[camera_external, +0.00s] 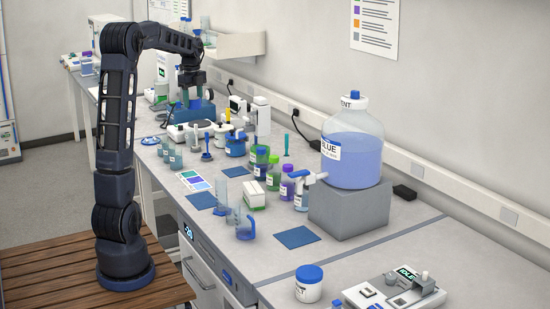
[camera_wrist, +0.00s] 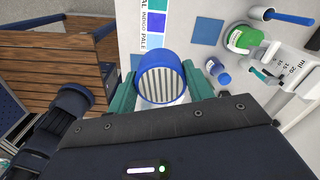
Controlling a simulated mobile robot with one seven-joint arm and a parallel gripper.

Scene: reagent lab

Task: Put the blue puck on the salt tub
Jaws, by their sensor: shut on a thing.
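My gripper (camera_external: 190,97) is high at the back left in the external view, in front of a blue box. In the wrist view its teal fingers (camera_wrist: 163,86) stand on either side of a round blue thing with a pale, striped face, which I take for the blue puck (camera_wrist: 162,64). They are shut on it. A white tub with a blue lid (camera_external: 309,283), which looks like the salt tub, stands upright at the front of the bench, far from my gripper. Its label is too small to read. I cannot pick out the tub in the wrist view.
A large bottle of blue liquid (camera_external: 353,155) stands on a grey block (camera_external: 350,210). Several beakers, bottles and a colour card (camera_external: 192,181) crowd the bench's middle. A blue mat (camera_external: 297,237) lies bare. A white device (camera_external: 395,295) stands right of the tub.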

